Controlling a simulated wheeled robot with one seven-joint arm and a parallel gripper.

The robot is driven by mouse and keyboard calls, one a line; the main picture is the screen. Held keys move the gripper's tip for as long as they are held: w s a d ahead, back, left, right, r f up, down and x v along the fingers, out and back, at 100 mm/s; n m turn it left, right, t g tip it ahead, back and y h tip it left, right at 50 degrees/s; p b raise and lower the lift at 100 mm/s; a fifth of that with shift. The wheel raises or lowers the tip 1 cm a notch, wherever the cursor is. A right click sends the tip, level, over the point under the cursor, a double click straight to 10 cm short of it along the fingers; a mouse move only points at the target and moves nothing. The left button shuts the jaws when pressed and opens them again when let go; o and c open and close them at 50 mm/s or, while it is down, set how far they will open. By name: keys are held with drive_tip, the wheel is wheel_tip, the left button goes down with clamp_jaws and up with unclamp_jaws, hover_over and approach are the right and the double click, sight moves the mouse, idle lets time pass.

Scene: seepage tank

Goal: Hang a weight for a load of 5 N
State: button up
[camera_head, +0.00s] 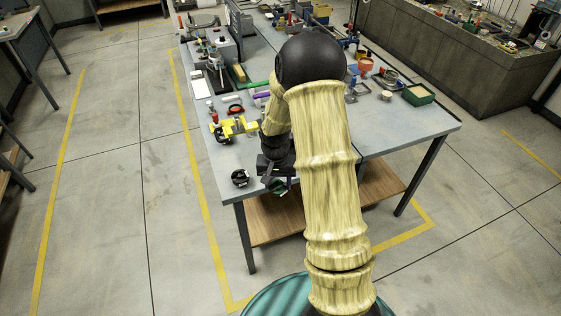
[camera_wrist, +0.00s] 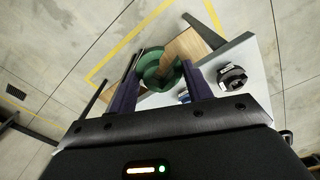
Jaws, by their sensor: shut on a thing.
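My gripper (camera_head: 276,180) is at the front edge of the table, beyond my arm. In the wrist view its dark fingers (camera_wrist: 160,76) are shut on a green round piece (camera_wrist: 156,62), which looks like a weight. The green piece also shows small below my gripper in the head view (camera_head: 279,188), over the front edge of the table. A black round object (camera_head: 240,178) lies on the table's front left corner, apart from my gripper; it also shows in the wrist view (camera_wrist: 232,76). I cannot make out any hook or load value.
The grey table (camera_head: 395,140) holds a yellow fixture (camera_head: 236,127) on the left and a green tray (camera_head: 418,94) on the right. Several tools and devices stand at its back. A wooden shelf (camera_head: 270,222) lies underneath.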

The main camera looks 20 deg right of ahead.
drive_tip(key=s+a+f+n+b, duration=0.1)
drive_tip(key=a+f+n, duration=0.1)
drive_tip(key=f, duration=0.5)
drive_tip(key=s+a+f+n+b, duration=0.1)
drive_tip(key=a+f+n+b, duration=0.1)
drive_tip(key=f, duration=0.5)
drive_tip(key=shift+a+f+n, duration=0.35)
drive_tip(key=shift+a+n, duration=0.15)
drive_tip(key=shift+a, duration=0.55)
drive_tip(key=shift+w+a, duration=0.1)
